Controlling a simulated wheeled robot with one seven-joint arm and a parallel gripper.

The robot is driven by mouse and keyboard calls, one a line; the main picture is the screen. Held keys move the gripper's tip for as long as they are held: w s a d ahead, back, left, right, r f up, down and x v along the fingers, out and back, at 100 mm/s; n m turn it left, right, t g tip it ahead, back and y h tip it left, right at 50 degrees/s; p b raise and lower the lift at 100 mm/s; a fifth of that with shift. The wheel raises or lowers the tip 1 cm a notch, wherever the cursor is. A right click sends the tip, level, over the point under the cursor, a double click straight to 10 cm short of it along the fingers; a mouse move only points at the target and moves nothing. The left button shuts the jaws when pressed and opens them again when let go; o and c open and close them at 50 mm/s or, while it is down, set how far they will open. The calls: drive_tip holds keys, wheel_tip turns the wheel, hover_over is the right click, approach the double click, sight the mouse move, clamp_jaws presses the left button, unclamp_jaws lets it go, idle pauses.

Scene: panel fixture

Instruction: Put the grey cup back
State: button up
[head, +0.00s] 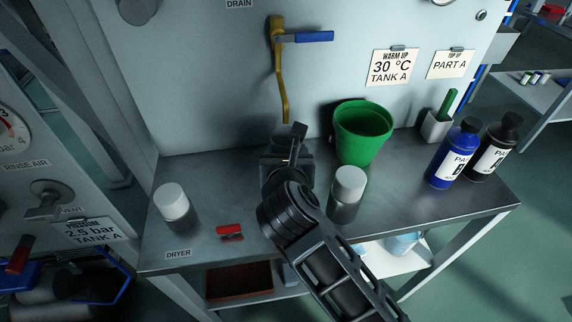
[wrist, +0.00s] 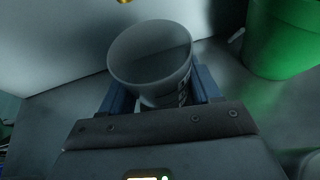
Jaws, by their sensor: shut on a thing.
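The grey cup (wrist: 150,62) is upright with its open rim toward the wrist camera, and I see no contents in it. My gripper (wrist: 163,92) is shut on it, with one blue-grey finger on each side. In the head view my gripper (head: 287,150) is over the back of the metal bench, below the brass tap (head: 280,70), and its body hides the cup. I cannot tell whether the cup touches the bench.
A green bucket (head: 362,132) stands close on the right. White-capped jars stand left (head: 173,203) and right (head: 347,193) of my arm. A red object (head: 229,232) lies at the front. A blue bottle (head: 455,155) and a black bottle (head: 494,148) stand far right.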

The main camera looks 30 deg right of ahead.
drive_tip(key=shift+f+b, duration=0.7)
drive_tip(key=shift+f, duration=0.25)
drive_tip(key=shift+r, duration=0.15)
drive_tip(key=o, duration=1.1)
drive_tip(key=shift+s+a, duration=0.1)
drive_tip(key=v, duration=1.1)
drive_tip(key=shift+s+a+r+p, duration=0.2)
drive_tip(key=shift+s+p, duration=0.1)
drive_tip(key=shift+p, duration=0.1)
